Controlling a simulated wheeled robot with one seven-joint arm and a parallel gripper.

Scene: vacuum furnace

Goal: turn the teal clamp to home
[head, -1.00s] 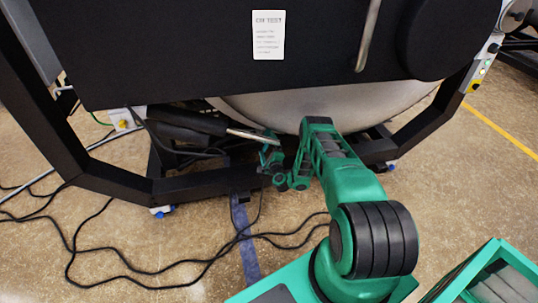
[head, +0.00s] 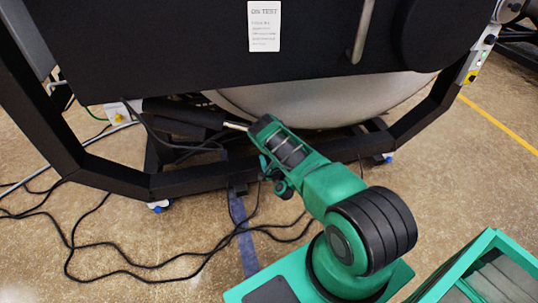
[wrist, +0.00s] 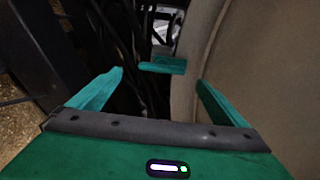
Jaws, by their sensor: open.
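The teal clamp (wrist: 162,66) shows in the wrist view as a short flat teal bar. It lies roughly level, just ahead of the fingertips and between them in the picture. My gripper (wrist: 160,77) is open, with one teal finger on each side and nothing between the pads. I cannot tell the exact gap to the clamp, and no contact shows. In the head view the clamp cannot be made out; my arm's end covers that spot under the black furnace body.
The pale curved vessel wall (wrist: 245,45) runs close beside the right finger. Dark cables and frame parts fill the left and centre of the wrist view. In the head view, a black frame (head: 115,180) stands on the floor, and loose black cables (head: 90,235) lie at left.

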